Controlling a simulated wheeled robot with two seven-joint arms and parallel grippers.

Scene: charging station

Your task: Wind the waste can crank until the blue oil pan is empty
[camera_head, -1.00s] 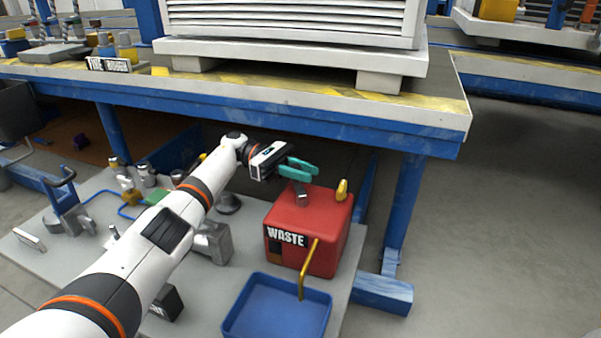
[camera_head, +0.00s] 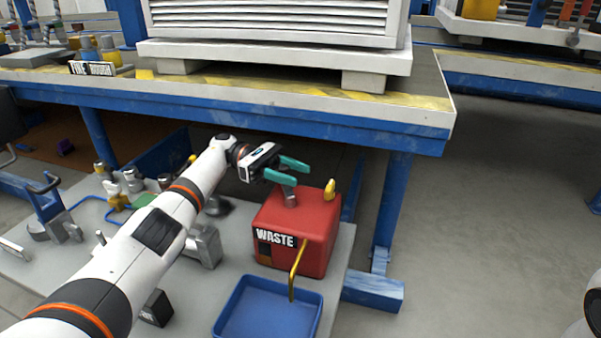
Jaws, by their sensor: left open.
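The red waste can (camera_head: 318,234) with a "WASTE" label stands on a grey board. A grey stub (camera_head: 290,198) and a yellow knob (camera_head: 330,189) sit on its top; I cannot tell which belongs to the crank. A yellow bent pipe (camera_head: 297,268) runs from its front down to the blue oil pan (camera_head: 268,310). No oil is clearly visible in the pan, whose near edge is cut off. My left gripper (camera_head: 301,172) is open, its teal fingers just above and behind the grey stub. Whether they touch it is unclear. My right gripper is not in view.
The grey board (camera_head: 190,316) carries metal fittings and a blue stand (camera_head: 48,208) at the left. A workbench (camera_head: 240,98) overhangs behind the can, with its blue leg (camera_head: 392,205) at the right. The floor (camera_head: 470,210) to the right is clear.

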